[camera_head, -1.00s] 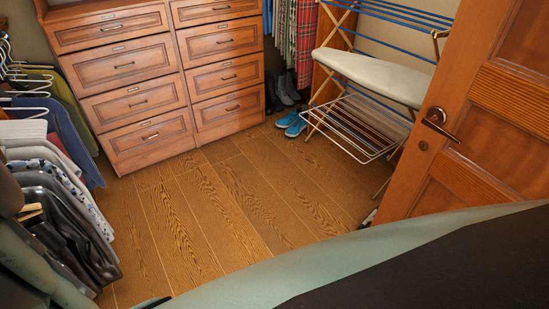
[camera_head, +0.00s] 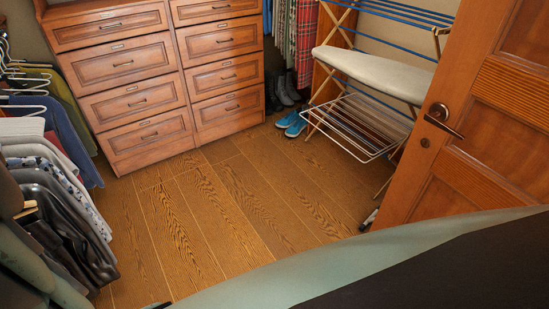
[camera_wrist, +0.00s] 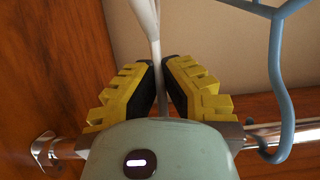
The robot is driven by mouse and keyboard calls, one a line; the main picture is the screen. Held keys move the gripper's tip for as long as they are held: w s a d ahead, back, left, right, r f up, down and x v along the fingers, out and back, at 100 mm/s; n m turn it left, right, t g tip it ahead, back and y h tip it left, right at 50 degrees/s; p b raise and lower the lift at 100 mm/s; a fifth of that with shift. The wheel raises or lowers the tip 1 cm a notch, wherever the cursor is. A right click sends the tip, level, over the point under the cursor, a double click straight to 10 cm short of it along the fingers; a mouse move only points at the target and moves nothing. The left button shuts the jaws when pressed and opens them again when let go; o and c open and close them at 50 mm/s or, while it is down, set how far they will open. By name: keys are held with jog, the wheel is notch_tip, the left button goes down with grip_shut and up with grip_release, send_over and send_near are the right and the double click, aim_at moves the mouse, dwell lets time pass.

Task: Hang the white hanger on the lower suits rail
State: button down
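In the wrist view, my gripper (camera_wrist: 160,82) has its yellow-and-black fingers closed around the thin stem of a white hanger (camera_wrist: 146,16). The hanger's white part rises from between the fingers to the top edge; the rest is out of view or hidden. A metal rail (camera_wrist: 262,137) runs across behind my gripper and ends in a wall bracket (camera_wrist: 45,150) at the left. I cannot tell whether the hanger touches the rail, or which rail this is. The head view does not show the gripper itself.
A light-blue hanger (camera_wrist: 281,80) hooks over the rail at right. The head view shows clothes on hangers (camera_head: 50,215) at left, drawers (camera_head: 125,65) at the back, an ironing board (camera_head: 375,75) with a drying rack (camera_head: 350,125), and a wooden door (camera_head: 490,120). The middle floor is clear.

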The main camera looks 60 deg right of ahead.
jog(key=c, duration=1.1)
grip_release()
jog(key=shift+o, duration=0.2)
jog(key=shift+d, duration=0.1)
jog(key=v, duration=1.2)
jog(key=shift+w, duration=0.1)
